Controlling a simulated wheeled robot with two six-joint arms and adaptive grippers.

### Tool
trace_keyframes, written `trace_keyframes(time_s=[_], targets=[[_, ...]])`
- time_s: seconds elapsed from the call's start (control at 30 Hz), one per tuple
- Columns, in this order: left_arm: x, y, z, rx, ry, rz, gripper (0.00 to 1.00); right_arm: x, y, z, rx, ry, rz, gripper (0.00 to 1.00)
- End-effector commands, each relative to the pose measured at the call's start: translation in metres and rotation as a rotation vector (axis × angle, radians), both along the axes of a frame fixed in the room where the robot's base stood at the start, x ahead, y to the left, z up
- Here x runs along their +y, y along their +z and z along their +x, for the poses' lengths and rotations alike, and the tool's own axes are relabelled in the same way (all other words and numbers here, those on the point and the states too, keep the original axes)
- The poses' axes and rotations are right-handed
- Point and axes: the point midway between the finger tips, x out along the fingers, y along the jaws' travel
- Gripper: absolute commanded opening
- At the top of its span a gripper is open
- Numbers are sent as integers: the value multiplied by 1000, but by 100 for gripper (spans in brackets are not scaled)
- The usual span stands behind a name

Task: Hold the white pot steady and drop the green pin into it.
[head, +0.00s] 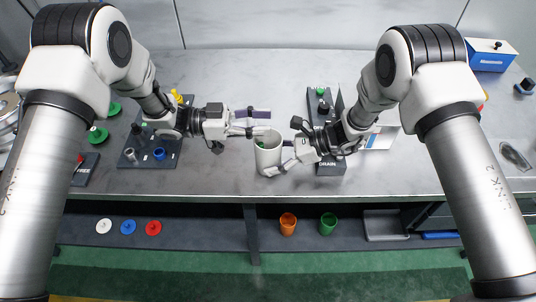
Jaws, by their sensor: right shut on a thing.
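The white pot (268,160) stands upright on the grey table near the middle. A small dark green thing, which looks like the green pin (262,145), shows inside its mouth; most of it is hidden by the wall. My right gripper (277,160) comes from the right and is shut on the white pot at its right side. My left gripper (262,122) is above and just left of the pot's mouth. Its two fingers are apart with nothing visible between them.
A dark pin board (135,150) stands left of the pot, and a dark board marked DRAIN (328,168) stands right. A blue box (490,55) sits at the back right. Orange (288,224) and green (328,223) cups sit on the lower shelf.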

Motion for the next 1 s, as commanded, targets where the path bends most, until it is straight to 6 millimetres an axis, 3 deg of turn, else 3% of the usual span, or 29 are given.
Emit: trace_keyframes(time_s=[0.13,0.23,0.6,0.73,1.0], targets=[[6,0,0,0,1,0,44,0,0,0,0,0,0,48],[21,0,1,0,4,-1,44,0,0,0,0,0,0,48],[108,0,1,0,3,-2,44,0,0,0,0,0,0,48],[119,0,0,0,0,0,44,0,0,0,0,0,0,48],[120,0,0,0,0,0,44,0,0,0,0,0,0,48]])
